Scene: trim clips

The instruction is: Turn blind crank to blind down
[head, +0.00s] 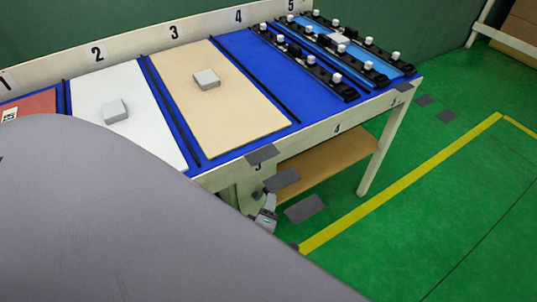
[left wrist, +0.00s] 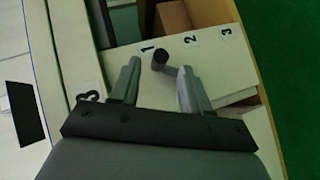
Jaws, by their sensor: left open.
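My left gripper (left wrist: 158,70) is open in the left wrist view, its two grey fingers spread apart. A black round knob (left wrist: 159,59) on a short grey arm, which looks like the blind crank, shows between the fingertips. It lies close to the right finger; I cannot tell whether they touch. In the head view a small part of what looks like my left gripper (head: 267,213) shows low beside the table's front edge, mostly hidden by my grey arm. The crank and the blind cannot be made out in the head view. My right gripper is not in view.
A table with blue, white and tan panels (head: 235,115) carries grey blocks (head: 207,79) and black rails with white knobs (head: 335,75). A wooden shelf (head: 325,160) sits below it. Labels 1, 2, 3 mark a pale surface (left wrist: 215,70).

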